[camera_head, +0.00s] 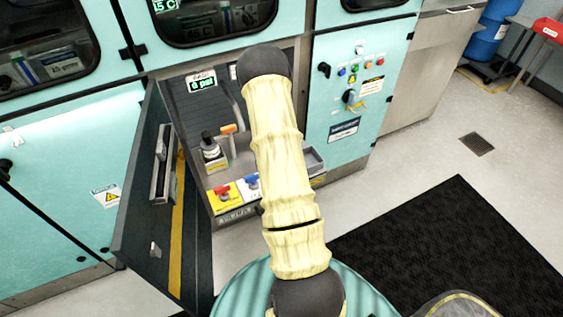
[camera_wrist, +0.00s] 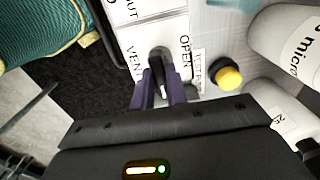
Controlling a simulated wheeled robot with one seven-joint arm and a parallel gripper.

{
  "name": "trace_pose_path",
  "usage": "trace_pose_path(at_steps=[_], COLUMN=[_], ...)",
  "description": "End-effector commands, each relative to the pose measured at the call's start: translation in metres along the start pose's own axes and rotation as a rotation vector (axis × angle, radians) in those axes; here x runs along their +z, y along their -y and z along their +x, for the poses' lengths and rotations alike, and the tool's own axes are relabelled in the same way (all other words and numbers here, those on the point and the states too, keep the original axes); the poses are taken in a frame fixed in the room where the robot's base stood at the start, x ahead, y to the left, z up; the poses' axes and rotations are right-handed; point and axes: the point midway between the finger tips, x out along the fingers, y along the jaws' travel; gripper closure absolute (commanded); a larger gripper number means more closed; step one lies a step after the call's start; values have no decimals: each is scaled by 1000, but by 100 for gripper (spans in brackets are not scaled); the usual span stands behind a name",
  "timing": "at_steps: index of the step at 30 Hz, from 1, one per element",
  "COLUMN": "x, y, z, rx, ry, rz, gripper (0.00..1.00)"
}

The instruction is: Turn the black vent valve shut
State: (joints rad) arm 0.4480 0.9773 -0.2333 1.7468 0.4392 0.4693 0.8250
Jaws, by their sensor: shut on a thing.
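In the wrist view the black vent valve (camera_wrist: 157,56) sits on a white plate marked VENT and OPEN. My gripper (camera_wrist: 161,88) has its two dark purple fingers on either side of the valve's black handle and is shut on it. The handle is partly hidden between the fingers, so its exact angle is hard to read. In the head view my arm covers the gripper and the vent valve.
A yellow button (camera_wrist: 227,75) and white bottles (camera_wrist: 290,40) stand close on the right in the wrist view. The open dark door (camera_head: 150,200) is left of the bay. A display (camera_head: 202,85) reads 0 psi. An orange handle (camera_head: 229,128) stands inside.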

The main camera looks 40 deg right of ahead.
Motion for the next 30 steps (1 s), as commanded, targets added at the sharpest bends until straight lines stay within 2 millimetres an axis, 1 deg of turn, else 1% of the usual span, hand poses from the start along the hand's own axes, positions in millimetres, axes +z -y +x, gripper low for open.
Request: trace_pose_path(at_steps=[1,14,15,18,26,30], x=[-3,-4,-4,-3,-1,-1], y=[1,1,1,0,0,0], z=[-2,-2,-2,-1,-1,-6], rx=[-4,-4,-4,-3,-1,-1], ry=[-6,-6,-6,-5,-2,-2], rz=[10,25,25,24,21,20], gripper=[100,100,82,64,64,64])
